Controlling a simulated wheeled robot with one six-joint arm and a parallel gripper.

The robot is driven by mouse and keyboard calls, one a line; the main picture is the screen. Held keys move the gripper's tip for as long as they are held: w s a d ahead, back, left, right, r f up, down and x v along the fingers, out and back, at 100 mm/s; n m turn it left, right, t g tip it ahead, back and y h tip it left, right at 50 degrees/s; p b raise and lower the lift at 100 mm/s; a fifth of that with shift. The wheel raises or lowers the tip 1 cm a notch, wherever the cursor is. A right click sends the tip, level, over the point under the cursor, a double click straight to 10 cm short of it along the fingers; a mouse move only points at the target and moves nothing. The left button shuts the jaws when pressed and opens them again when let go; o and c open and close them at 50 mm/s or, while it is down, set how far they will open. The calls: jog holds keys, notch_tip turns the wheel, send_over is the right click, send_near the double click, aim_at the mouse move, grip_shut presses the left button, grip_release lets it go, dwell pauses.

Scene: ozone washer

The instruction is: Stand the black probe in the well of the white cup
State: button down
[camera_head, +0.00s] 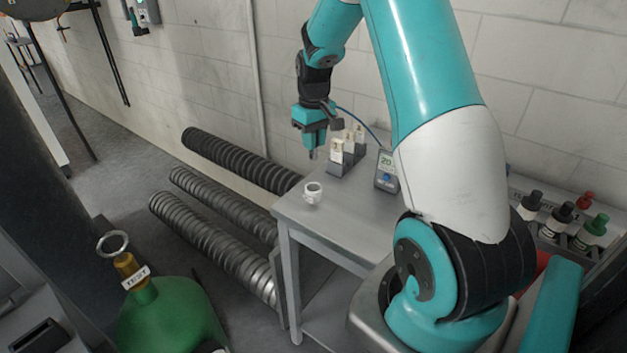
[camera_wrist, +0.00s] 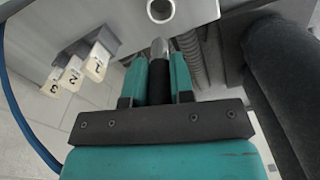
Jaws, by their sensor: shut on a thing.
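The white cup (camera_head: 312,196) stands upright near the front left corner of the small grey table, with its open well facing up. My gripper (camera_head: 313,143) is above the table's back left part, behind and higher than the cup. In the wrist view its teal fingers (camera_wrist: 162,80) are shut on the black probe (camera_wrist: 160,88). The probe's pale metal tip (camera_wrist: 160,47) points out past the fingers, apart from the cup. In the head view the tip hangs downward.
A grey rack with numbered pale blocks (camera_head: 337,146) stands right of my gripper; the blocks (camera_wrist: 96,63) show in the wrist view. A meter (camera_head: 386,170) and blue cable (camera_head: 358,121) are nearby. Bare table top (camera_head: 345,215) lies right of the cup. Ribbed hoses (camera_head: 215,236) lie left.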

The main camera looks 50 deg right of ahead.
notch_tip(320, 180, down, 13)
jog(key=p, duration=0.2)
jog(key=shift+r+p, duration=0.2)
jog(key=shift+p, duration=0.1)
jog(key=shift+f, duration=0.15)
jog(key=c, duration=1)
grip_release()
